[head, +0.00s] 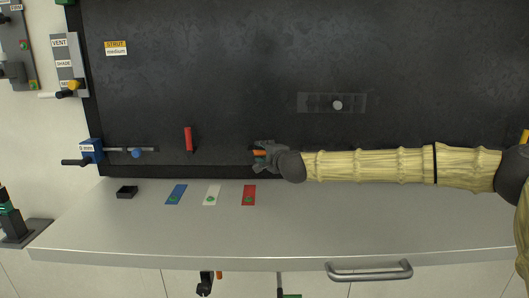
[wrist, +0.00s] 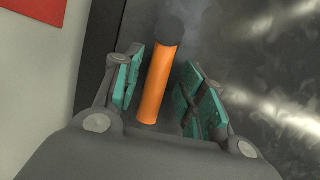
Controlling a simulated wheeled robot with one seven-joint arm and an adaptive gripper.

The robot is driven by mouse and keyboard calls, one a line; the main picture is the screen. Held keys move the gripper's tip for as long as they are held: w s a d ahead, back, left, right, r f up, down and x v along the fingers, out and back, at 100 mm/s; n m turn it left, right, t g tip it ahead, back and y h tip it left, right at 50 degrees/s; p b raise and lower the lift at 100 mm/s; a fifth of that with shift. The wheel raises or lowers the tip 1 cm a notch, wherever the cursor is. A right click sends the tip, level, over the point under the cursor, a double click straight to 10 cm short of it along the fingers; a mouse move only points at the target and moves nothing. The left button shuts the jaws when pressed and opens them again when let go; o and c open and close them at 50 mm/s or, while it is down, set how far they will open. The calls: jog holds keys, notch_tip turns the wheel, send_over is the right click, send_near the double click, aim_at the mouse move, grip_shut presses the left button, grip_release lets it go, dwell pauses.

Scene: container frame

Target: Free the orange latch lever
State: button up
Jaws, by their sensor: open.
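The orange latch lever (wrist: 158,82) is a smooth orange rod with a dark rounded end, seen in the wrist view between my gripper's two fingers. In the head view only a small orange part of the lever (head: 259,153) shows at my gripper, low on the black panel. My gripper (wrist: 158,85) is open, with a green-padded finger on each side of the lever and a visible gap beside the right pads. In the head view my gripper (head: 262,155) is at the panel's lower part, and its hand hides most of the lever.
A red lever (head: 188,138) stands on the panel to the left. A blue-knobbed rod (head: 136,152) is farther left. A knob on a dark slide plate (head: 338,104) is above my arm. The grey shelf (head: 330,220) below holds blue, white and red cards and a small black tray (head: 127,192).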

jog(key=shift+s+a+r, duration=0.1)
jog(key=shift+s+r, duration=0.15)
jog(key=shift+w+a+f, duration=0.1)
jog(key=shift+w+f, duration=0.45)
jog(key=shift+w, duration=0.1)
jog(key=shift+c, duration=0.2)
jog(key=shift+w+f, duration=0.2)
jog(key=shift+w, duration=0.05)
jog(key=c, duration=0.3)
jog(key=shift+s+r, duration=0.3)
jog(key=shift+s, duration=0.05)
grip_shut()
jog(key=shift+r, duration=0.1)
